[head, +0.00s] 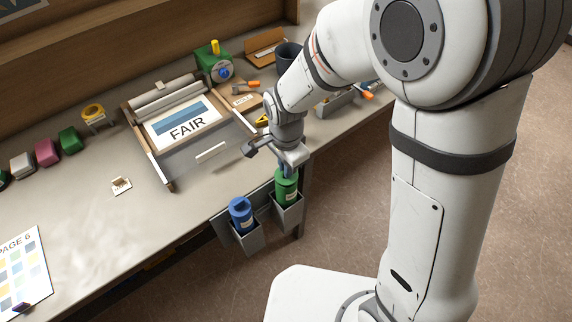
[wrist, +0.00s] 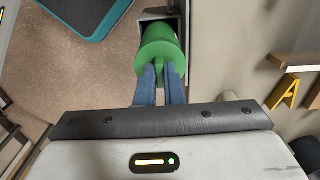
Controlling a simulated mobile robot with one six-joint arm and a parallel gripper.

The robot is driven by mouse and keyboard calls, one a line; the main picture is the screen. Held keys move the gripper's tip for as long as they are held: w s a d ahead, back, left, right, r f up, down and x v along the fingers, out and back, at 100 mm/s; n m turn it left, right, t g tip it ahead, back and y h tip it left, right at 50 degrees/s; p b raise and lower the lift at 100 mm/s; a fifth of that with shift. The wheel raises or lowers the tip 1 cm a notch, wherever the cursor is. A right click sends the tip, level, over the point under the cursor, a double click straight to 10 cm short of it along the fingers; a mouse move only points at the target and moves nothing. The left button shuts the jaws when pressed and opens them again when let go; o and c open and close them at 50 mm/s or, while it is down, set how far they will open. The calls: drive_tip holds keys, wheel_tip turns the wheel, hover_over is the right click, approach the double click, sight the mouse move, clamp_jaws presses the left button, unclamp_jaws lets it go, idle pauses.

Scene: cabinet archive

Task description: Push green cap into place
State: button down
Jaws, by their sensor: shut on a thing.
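The green cap (wrist: 160,45) tops the green bottle (head: 286,188), which stands in a grey holder (head: 289,212) on the front side of the table. My gripper (wrist: 160,75) is shut on the cap's raised middle part, with its two blue-grey fingers on either side of it. In the head view my gripper (head: 286,168) points down onto the top of the green bottle. The cap covers the bottle in the wrist view, so I cannot tell how far the cap is seated.
A blue bottle (head: 241,214) with a blue cap stands in the holder to the left. A press with a FAIR sheet (head: 185,122) lies on the table behind. Several coloured blocks line the left back. The floor in front is open.

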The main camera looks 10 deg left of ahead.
drive_tip(key=shift+f+b, duration=0.45)
drive_tip(key=shift+f, duration=0.2)
drive_tip(key=c, duration=1)
unclamp_jaws()
drive_tip(key=shift+r, duration=0.25)
drive_tip(key=shift+r+p, duration=2.05)
drive_tip(key=shift+r, duration=0.8)
wheel_tip(320, 180, up, 8)
drive_tip(key=b, duration=0.1)
